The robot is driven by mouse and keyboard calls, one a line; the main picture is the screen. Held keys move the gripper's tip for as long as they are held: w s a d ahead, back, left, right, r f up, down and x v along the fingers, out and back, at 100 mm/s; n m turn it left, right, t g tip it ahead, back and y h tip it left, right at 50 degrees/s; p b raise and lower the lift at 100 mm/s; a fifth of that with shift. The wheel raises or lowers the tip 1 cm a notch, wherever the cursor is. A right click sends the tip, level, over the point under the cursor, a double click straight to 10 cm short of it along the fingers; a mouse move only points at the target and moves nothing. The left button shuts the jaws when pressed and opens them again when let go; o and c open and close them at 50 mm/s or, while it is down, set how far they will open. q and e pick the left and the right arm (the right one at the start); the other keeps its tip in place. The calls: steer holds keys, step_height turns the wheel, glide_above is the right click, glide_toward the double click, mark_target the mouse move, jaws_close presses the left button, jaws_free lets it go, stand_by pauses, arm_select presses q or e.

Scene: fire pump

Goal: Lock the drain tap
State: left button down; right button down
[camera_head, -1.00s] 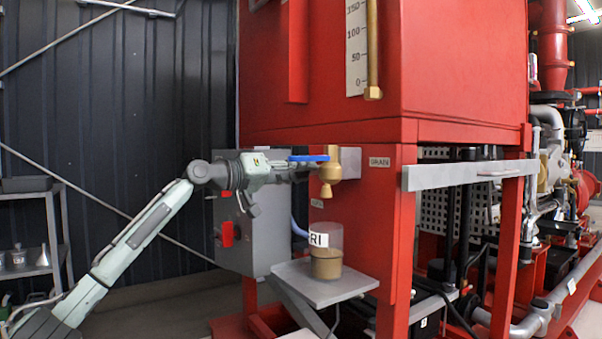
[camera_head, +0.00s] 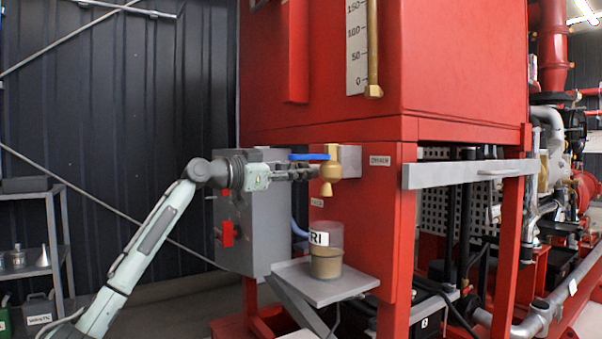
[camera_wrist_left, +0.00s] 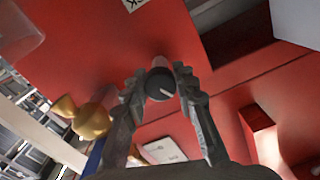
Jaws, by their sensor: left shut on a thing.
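The brass drain tap (camera_head: 335,168) sticks out from the red frame, with its blue lever (camera_head: 310,157) pointing left and level. The tap also shows at the left of the left wrist view (camera_wrist_left: 85,118), with the lever (camera_wrist_left: 95,155) beside it. A small round black knob (camera_wrist_left: 160,83) with a white line sits on the red panel. My left gripper (camera_head: 312,174) reaches in just left of the tap, below the lever. In the wrist view its fingers (camera_wrist_left: 163,95) are closed around the black knob. My right gripper is out of view.
A clear cup (camera_head: 326,262) with brown liquid stands on a grey shelf (camera_head: 300,285) below the tap. A grey cabinet (camera_head: 262,210) with a red switch is behind my left gripper. A grey rail (camera_head: 450,177) crosses to the right.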

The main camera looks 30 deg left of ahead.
arm_select(q)
steer(key=m, duration=0.2)
steer(key=shift+m, duration=0.3)
steer(key=shift+m+b, duration=0.35)
steer(key=shift+m, duration=1.15)
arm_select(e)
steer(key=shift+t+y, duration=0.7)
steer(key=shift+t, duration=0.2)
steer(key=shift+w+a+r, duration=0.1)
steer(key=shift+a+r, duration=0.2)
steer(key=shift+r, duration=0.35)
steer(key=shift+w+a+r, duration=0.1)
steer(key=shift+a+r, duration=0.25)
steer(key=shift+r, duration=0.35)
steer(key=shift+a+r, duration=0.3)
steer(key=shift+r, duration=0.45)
arm_select(q)
steer(key=c, duration=1.4)
jaws_free()
steer(key=shift+o, duration=1.1)
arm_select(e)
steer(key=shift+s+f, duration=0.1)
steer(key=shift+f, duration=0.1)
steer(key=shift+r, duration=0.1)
arm_select(q)
steer(key=v, duration=1.2)
